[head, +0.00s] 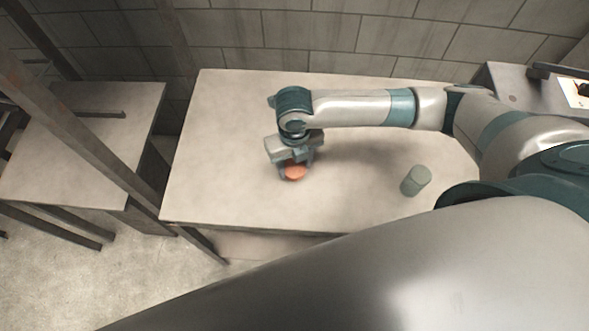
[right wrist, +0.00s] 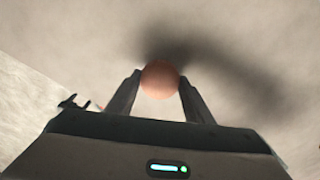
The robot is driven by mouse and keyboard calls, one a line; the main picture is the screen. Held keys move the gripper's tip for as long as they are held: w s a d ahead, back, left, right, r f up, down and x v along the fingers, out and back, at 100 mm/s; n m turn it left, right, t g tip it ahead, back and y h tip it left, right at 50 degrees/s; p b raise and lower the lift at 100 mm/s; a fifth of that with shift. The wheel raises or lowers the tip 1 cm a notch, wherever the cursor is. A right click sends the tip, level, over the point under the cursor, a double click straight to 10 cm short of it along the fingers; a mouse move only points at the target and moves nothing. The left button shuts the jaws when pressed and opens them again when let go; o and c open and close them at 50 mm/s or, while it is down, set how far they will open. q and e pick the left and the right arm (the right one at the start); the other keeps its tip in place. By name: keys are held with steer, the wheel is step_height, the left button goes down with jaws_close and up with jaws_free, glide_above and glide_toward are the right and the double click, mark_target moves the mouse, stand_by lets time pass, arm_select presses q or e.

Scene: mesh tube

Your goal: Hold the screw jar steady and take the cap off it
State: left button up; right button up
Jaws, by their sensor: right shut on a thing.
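A round orange thing, which looks like the cap (head: 294,174), is between the fingers of my right gripper (head: 295,168) over the left-centre of the table. In the right wrist view the cap (right wrist: 160,80) shows as an orange disc with a finger against each side. My right gripper is shut on it. I cannot tell whether anything is under the cap. A grey-green cylinder (head: 416,180), possibly the screw jar, stands apart on the table to the right. My left gripper is not in view.
The pale table (head: 225,120) is otherwise bare, with free room left of the gripper and between it and the cylinder. A tiled wall (head: 270,45) is behind it. A brown post (head: 80,125) and a lower table (head: 70,150) are at the left.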

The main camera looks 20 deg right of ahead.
mark_target(294, 168)
step_height(294, 168, down, 3)
steer(key=shift+r+p, duration=0.15)
steer(key=shift+p, duration=0.55)
steer(key=shift+f, duration=0.55)
steer(key=shift+f, duration=0.15)
steer(key=o, duration=1.2)
steer(key=shift+c, duration=0.2)
steer(key=shift+r, duration=0.2)
step_height(294, 168, up, 11)
steer(key=b, duration=0.3)
steer(key=shift+r+b, duration=0.3)
steer(key=shift+r, duration=0.2)
